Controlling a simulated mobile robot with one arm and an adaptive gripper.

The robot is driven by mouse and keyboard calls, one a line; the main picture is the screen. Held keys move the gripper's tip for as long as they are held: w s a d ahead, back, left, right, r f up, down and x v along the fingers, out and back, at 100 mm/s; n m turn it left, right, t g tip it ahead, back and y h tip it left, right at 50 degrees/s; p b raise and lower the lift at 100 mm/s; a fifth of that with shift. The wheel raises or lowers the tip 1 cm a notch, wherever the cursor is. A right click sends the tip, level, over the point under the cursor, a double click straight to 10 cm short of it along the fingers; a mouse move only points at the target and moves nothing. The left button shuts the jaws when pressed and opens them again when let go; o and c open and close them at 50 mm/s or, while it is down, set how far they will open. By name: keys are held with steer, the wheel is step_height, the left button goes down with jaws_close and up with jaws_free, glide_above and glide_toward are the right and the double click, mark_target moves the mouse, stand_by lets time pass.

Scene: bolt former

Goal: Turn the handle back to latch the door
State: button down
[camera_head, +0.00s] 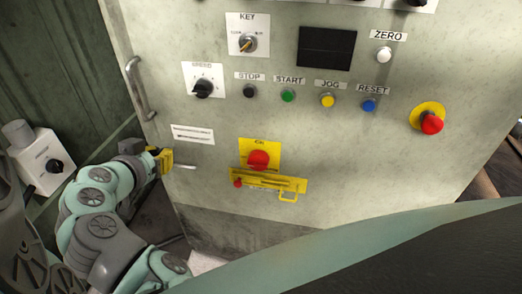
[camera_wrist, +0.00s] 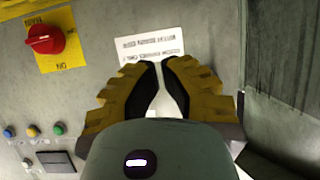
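The cabinet door (camera_head: 330,190) shows a short metal latch handle (camera_head: 186,166) below a white label (camera_head: 192,134). The handle points right from my gripper (camera_head: 165,160) in the head view, and its other end is hidden by the fingers. In the wrist view, my gripper's yellow fingers (camera_wrist: 163,64) curve in with tips close together. A pale, narrow piece that looks like the handle (camera_wrist: 158,98) lies between the black pads. The fingers appear shut on it. The white label also shows past the fingertips in the wrist view (camera_wrist: 150,45).
A vertical pull bar (camera_head: 138,88) stands on the door's left side. A red knob on yellow (camera_head: 258,160) and a yellow hasp (camera_head: 270,181) are to the right. A red emergency stop (camera_head: 431,122) sticks out farther right. A grey box with a black knob (camera_head: 42,160) is at left.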

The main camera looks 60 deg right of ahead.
mark_target(189, 142)
steer(key=shift+s+d+f, duration=0.15)
steer(key=shift+s+d, duration=0.05)
steer(key=shift+s, duration=0.05)
steer(key=x, duration=0.9)
steer(key=shift+w+d+f, duration=0.1)
steer(key=shift+d, duration=0.15)
step_height(189, 142, down, 3)
steer(key=shift+a+f+b, duration=0.1)
steer(key=shift+f+b, duration=0.05)
steer(key=shift+b, duration=0.4)
steer(key=shift+a+f, duration=0.2)
steer(key=shift+f, duration=0.2)
